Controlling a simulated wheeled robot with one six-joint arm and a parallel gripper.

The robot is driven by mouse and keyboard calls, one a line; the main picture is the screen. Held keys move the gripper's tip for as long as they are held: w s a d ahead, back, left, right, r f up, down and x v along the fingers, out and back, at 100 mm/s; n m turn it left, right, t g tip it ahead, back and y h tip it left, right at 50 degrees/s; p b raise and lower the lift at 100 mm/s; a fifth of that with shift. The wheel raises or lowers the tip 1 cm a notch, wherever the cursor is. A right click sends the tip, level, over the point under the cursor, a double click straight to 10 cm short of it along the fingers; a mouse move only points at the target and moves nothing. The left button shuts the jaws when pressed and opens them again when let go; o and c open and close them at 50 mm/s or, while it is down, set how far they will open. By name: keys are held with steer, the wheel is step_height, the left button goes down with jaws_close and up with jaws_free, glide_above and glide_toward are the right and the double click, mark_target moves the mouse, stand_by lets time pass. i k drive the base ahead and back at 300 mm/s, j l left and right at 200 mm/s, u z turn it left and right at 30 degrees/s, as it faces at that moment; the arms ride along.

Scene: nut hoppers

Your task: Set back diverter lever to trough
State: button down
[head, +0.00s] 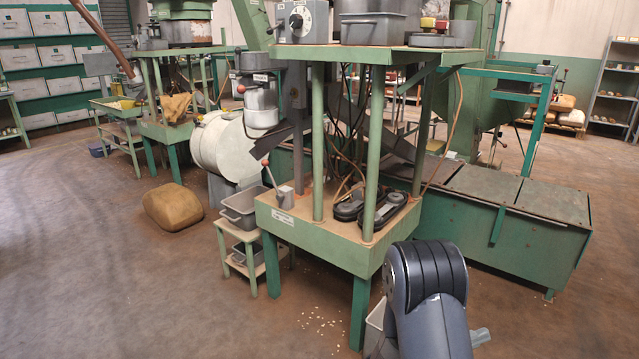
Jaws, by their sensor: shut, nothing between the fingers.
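A small lever with a reddish knob (266,163) stands on a grey box (285,195) at the left corner of the near green stand's lower deck. It tilts up to the left. A second red knob (240,88) shows beside the grey cylinder (260,105) behind that stand. The labels are too small to read, so I cannot tell which is the back diverter lever. A dark sloping chute plate (268,140) sits below the cylinder. No trough can be told for sure. My arm rises at the lower right; my gripper is not in view.
The near green stand (320,240) carries dark motors and cables. A low table with grey bins (243,205) stands at its left. A brown sack (173,207) lies on the floor. A long green covered bin (500,215) fills the right. The left foreground floor is clear.

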mark_target(280, 197)
steer(key=i+j+u, duration=0.15)
steer(key=i+j, duration=0.65)
steer(key=i+j+u, duration=0.15)
steer(key=i+j, duration=0.7)
steer(key=i+j+u, duration=0.1)
steer(key=i+j, duration=0.75)
